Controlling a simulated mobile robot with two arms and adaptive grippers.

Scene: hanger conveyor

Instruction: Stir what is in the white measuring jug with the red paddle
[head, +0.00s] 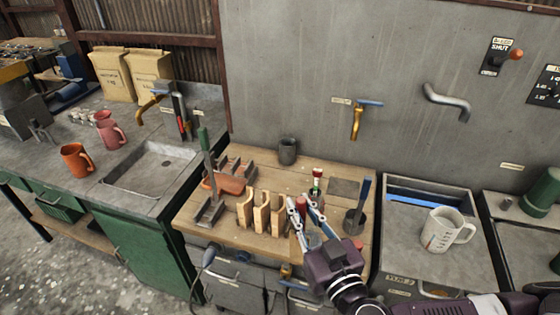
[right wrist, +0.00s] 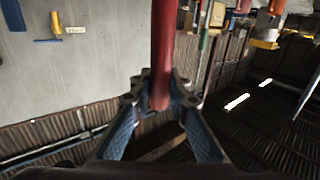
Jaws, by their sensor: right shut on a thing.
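The white measuring jug (head: 438,240) stands upright in the grey tray at the right, with its handle to the right. Its contents cannot be made out. My right gripper (head: 308,213) is over the front of the wooden bench top, left of the jug and apart from it. It is shut on the red paddle, whose red handle (head: 301,206) shows at the fingertips. In the right wrist view the red handle (right wrist: 163,50) runs between the fingers. The paddle's lower end is hidden in the head view. My left gripper is not in view.
The grey tray (head: 400,265) has bare room left of the jug. A blue-handled tap (head: 357,122) is on the wall.

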